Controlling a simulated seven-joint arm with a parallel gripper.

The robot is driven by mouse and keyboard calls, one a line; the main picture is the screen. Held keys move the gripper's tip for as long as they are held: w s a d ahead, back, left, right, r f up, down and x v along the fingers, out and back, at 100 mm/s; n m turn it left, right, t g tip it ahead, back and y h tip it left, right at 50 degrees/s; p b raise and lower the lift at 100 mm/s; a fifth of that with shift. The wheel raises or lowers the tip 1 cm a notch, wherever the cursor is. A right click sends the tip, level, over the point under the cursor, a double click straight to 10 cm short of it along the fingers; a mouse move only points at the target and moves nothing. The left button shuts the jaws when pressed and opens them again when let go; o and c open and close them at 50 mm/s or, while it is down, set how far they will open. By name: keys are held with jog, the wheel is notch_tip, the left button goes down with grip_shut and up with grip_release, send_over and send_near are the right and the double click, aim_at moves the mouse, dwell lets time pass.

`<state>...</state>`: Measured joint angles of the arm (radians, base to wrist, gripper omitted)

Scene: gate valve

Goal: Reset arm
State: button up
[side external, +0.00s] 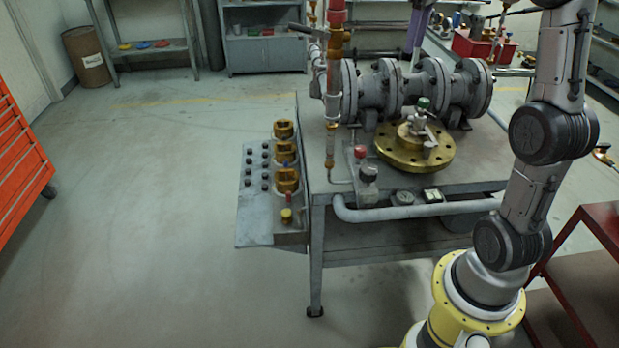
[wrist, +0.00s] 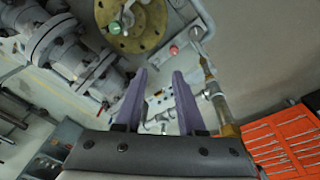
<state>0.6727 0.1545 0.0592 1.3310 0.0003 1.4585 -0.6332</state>
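My gripper (wrist: 159,80) shows in the wrist view with two purple fingers apart and nothing between them. In the side view only a purple part of it (side external: 416,28) shows at the top edge, above and behind the pipework; the rest is cut off or hidden. The round brass flange (side external: 415,150) lies on the workbench (side external: 470,170) with a small valve with a green knob (side external: 423,104) on top. The flange also shows at the top of the wrist view (wrist: 155,30). My gripper is apart from the bench parts.
A grey flanged pipe (side external: 400,88) runs along the bench's back, beside an upright red and copper pipe (side external: 333,70). A control box with brass fittings (side external: 262,190) hangs at the bench's left. An orange cabinet (side external: 20,150) stands far left, a red table (side external: 590,240) at right. The left floor is clear.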

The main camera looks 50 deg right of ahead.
jog(key=s+a+n+t, duration=0.2)
jog(key=s+a, duration=0.2)
jog(key=a, duration=0.6)
jog(key=s+a+n+t, duration=0.1)
jog(key=s+a, duration=0.3)
jog(key=a, duration=0.7)
jog(key=s+a+f+m+t+y, duration=0.1)
jog(key=s+a+f+m, duration=0.1)
jog(key=s+a+f, duration=0.3)
jog(key=s+f, duration=0.3)
jog(key=f, duration=0.2)
jog(key=shift+f+m, duration=0.15)
jog(key=shift+m, duration=0.15)
jog(key=shift+s, duration=0.1)
